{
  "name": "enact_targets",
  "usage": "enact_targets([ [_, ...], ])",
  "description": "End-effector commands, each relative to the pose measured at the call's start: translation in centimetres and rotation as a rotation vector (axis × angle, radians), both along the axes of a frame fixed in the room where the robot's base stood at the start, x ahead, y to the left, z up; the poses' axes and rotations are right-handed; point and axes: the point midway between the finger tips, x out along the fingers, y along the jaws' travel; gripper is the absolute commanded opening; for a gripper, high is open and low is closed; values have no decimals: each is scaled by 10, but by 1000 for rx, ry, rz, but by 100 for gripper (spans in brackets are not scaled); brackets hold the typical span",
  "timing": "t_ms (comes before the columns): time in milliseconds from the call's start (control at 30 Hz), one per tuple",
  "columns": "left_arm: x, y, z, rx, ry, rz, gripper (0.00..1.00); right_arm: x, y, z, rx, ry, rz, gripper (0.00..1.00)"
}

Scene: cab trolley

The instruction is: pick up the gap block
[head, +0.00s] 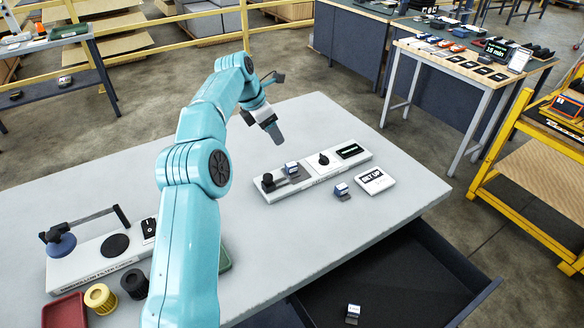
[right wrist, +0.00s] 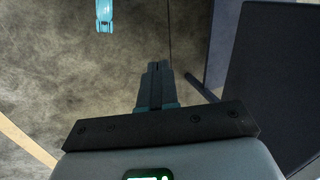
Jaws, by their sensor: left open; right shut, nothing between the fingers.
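Three small blue-and-white blocks with grey feet look alike, and I cannot tell by label which is the gap block. Another block (head: 292,169) sits on the long white fixture (head: 318,178). A third block (head: 353,311) lies in the open dark drawer (head: 400,285). My left gripper (head: 276,135) is open and empty, above the table behind the fixture, apart from all the blocks. My right gripper (right wrist: 157,68) is shut and empty in the right wrist view, over the floor.
A white filter fixture (head: 95,262) with a handle stands at the table's left. A yellow ring (head: 100,298), a black ring (head: 134,283) and a red tray (head: 65,311) are near it. The table's back is clear. A yellow trolley (head: 530,165) stands at the right.

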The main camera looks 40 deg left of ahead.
Motion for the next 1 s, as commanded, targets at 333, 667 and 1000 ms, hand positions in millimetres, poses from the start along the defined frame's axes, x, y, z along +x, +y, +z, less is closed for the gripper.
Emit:
enact_targets([
  [333,22,-12,-67,-3,4,-2,60,0,0,-11,0,0,0,0],
  [667,35,-23,-103,-5,7,-4,60,0,0,-14,0,-1,0,0],
  [1000,45,-24,-123,-3,4,-2,60,0,0,-12,0,-1,0,0],
])
